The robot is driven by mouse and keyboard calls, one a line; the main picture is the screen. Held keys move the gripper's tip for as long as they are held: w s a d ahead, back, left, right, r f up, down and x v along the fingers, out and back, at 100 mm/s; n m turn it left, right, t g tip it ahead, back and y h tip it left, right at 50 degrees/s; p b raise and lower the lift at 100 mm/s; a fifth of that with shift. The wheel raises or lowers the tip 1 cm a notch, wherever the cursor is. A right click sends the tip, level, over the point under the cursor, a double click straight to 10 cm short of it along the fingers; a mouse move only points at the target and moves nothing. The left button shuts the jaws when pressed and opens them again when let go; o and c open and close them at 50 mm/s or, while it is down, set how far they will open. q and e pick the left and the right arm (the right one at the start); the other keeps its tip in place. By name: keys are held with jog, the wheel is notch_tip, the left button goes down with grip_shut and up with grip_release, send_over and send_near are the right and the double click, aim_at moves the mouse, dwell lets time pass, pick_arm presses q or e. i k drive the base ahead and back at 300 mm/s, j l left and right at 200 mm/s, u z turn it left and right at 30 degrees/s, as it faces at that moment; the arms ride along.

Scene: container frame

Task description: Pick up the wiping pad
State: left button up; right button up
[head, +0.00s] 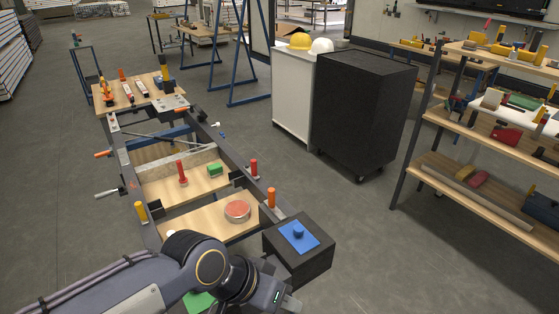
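A flat blue pad with a round knob on top, which looks like the wiping pad (299,236), lies on top of a black box (285,259) at the lower middle of the head view. My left arm comes in from the lower left. My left gripper (273,268) is at the near left side of the box, apart from the pad in the picture. Its fingers are dark and mostly hidden by the wrist, so I cannot tell their opening. My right gripper is out of view.
A metal frame with wooden boards stands left of the box, with red and orange-handled clamps (271,198), a round reddish disc (237,210) and a green block (215,170). A black cabinet (365,110) and a tool shelf (470,130) stand behind right. Floor right of the box is clear.

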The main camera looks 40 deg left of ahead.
aim_at(215, 170)
jog(key=i+l+z, duration=0.1)
jog(key=i+z, duration=0.25)
jog(key=i, duration=0.6)
jog(key=i+j+u, duration=0.1)
jog(key=i+u, duration=0.75)
jog(key=i+l+u, duration=0.25)
jog(key=i+u, duration=0.2)
